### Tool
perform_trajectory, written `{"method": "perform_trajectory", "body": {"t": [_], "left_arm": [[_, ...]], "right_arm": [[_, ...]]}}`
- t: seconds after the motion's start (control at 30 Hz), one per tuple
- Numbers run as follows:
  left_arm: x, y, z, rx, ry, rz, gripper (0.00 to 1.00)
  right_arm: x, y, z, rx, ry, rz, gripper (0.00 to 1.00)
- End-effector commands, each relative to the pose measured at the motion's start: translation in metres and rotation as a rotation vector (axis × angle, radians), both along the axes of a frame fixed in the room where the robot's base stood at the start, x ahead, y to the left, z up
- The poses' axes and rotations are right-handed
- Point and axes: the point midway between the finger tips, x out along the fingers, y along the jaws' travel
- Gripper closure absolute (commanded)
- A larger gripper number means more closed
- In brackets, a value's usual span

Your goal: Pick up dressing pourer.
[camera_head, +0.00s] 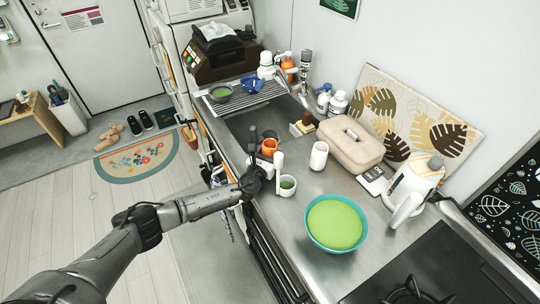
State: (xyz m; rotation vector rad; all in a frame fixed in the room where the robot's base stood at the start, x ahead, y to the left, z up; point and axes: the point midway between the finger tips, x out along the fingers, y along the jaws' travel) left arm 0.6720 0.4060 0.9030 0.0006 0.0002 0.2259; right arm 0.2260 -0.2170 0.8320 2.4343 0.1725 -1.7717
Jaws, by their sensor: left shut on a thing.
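A small white pourer (287,186) with green contents and a tall upright white handle is at the left edge of the steel counter. I take it to be the dressing pourer. My left gripper (269,170) reaches in from the lower left, beside the pourer's handle, and is shut on it. The finger contact is small and partly hidden by the dark hand. I cannot tell whether the pourer's base touches the counter. My right gripper is out of view.
An orange cup (269,147) stands just behind the hand. A white cylinder (319,156) and a turquoise bowl (309,225) with green contents are to the right. A beige box (350,142) and white kettle (414,182) stand further right. The sink (253,121) is behind.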

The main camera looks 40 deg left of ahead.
Motion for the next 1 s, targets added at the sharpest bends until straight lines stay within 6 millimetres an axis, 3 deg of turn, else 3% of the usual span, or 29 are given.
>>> {"method": "perform_trajectory", "body": {"t": [0.2, 0.47, 1.0], "left_arm": [[0.0, 0.0, 0.0, 0.0, 0.0, 0.0, 0.7], [0.0, 0.001, 0.004, 0.0, -0.002, 0.001, 0.7], [0.0, 0.0, 0.086, 0.001, -0.004, -0.001, 0.7]], "right_arm": [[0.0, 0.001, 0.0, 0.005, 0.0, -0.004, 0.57], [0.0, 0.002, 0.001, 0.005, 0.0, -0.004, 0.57], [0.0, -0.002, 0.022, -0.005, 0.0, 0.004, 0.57]]}}
